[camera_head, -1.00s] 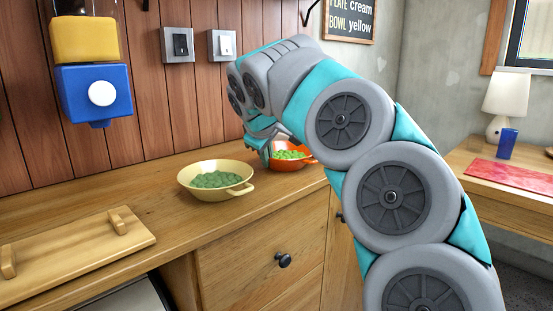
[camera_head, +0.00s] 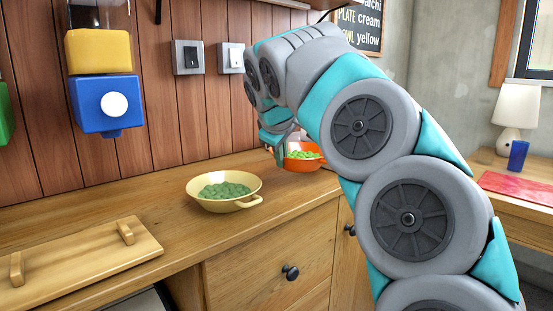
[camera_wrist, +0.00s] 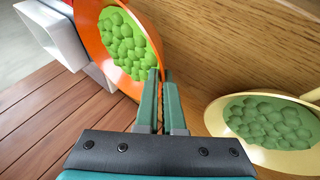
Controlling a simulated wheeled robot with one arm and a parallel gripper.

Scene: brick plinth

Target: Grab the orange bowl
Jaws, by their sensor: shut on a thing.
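The orange bowl (camera_head: 303,163) holds light green round pieces and is at the back of the wooden counter, partly hidden by my arm in the head view. It also shows in the wrist view (camera_wrist: 92,40), with its rim running between my fingers. My gripper (camera_wrist: 160,78) is shut on the rim of the orange bowl. In the head view my gripper (camera_head: 281,158) is at the left edge of the bowl. I cannot tell for sure whether the bowl is clear of the counter.
A cream bowl (camera_head: 249,201) with darker green pieces stands on the counter (camera_head: 165,205), left of the orange bowl. A wooden board with handles (camera_head: 75,268) lies at front left. A blue and yellow dispenser (camera_head: 104,104) hangs on the plank wall. A side table with a lamp (camera_head: 515,105) is at right.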

